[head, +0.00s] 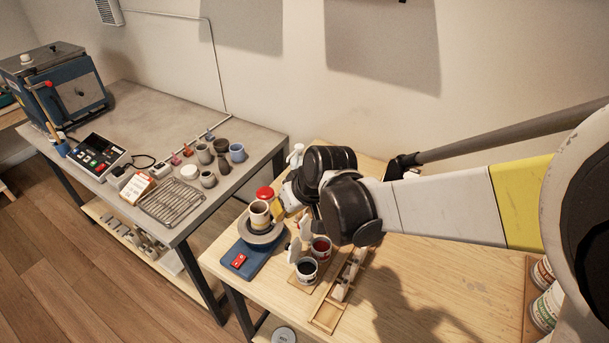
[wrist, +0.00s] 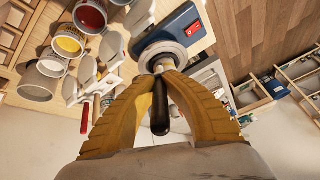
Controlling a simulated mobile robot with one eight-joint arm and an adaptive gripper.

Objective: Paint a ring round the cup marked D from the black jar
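A cream cup (head: 259,212) with a dark inside stands upright on the grey round wheel (head: 262,233) of a blue banding unit. I cannot read a D on it. My gripper (head: 280,210) is beside the cup, at its right. In the wrist view its yellow fingers (wrist: 162,75) are shut on a black-handled tool (wrist: 160,108), seemingly a brush. The brush tip is hidden, and I cannot tell whether it touches the cup. The wheel (wrist: 150,54) shows beyond the fingertips. The jar with black paint (head: 306,267) stands at the table's front, right of the wheel unit.
A red paint jar (head: 320,246) stands behind the black one; a yellow jar (wrist: 69,44) shows in the wrist view. A wooden rack (head: 329,312) lies right of the jars. Several cups and a wire rack (head: 172,201) are on the grey table.

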